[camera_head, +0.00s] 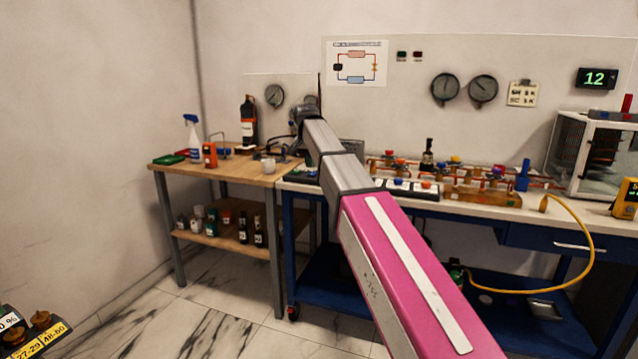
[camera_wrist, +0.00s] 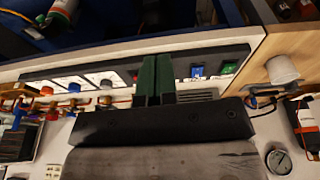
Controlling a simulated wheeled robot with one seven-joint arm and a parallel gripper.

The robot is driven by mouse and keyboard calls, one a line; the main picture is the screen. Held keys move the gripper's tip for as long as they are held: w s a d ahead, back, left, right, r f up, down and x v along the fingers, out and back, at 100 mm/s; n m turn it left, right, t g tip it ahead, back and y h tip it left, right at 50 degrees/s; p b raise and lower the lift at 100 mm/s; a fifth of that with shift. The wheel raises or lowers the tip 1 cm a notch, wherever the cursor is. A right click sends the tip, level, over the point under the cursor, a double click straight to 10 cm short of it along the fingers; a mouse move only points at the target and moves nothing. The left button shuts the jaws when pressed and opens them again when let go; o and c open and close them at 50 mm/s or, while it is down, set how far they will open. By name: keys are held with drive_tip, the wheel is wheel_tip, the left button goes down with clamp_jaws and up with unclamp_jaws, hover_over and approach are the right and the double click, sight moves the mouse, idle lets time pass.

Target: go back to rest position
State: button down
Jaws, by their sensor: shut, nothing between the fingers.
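My gripper (camera_wrist: 155,62) shows in the wrist view as two dark green fingers close together, shut with nothing between them. The fingers are over a dark panel strip (camera_wrist: 110,78) with knobs and switches along the bench edge; I cannot tell whether they touch it. In the head view my arm reaches forward from the lower right to the back, its far end near the join of the wooden table (camera_head: 225,172) and the white workbench (camera_head: 470,208). The fingers cannot be made out there.
A white cup (camera_head: 268,166) stands on the wooden table near my arm's far end. A spray bottle (camera_head: 192,138) is further left. Pipes with coloured valves (camera_head: 455,180) line the workbench. A yellow hose (camera_head: 590,250) hangs in front at right.

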drive_tip(key=s+d+f+n, duration=0.1)
drive_tip(key=s+d+f, duration=0.25)
drive_tip(key=f, duration=0.45)
drive_tip(key=s+d+f+g, duration=0.1)
drive_tip(key=s+d+f, duration=0.2)
drive_tip(key=d+f, duration=0.35)
drive_tip(key=s+d+f+n, duration=0.15)
drive_tip(key=s+f, duration=0.25)
drive_tip(key=f, duration=0.6)
drive_tip(key=s+d+f, duration=0.5)
drive_tip(key=s+f, duration=0.3)
drive_tip(key=s, duration=0.1)
drive_tip(key=s+d+f+n+g+y, duration=0.1)
drive_tip(key=s+d+f, duration=0.4)
drive_tip(key=s+f, duration=0.4)
drive_tip(key=shift+s+d+f, duration=0.3)
drive_tip(key=shift+s, duration=0.4)
drive_tip(key=shift+w, duration=0.1)
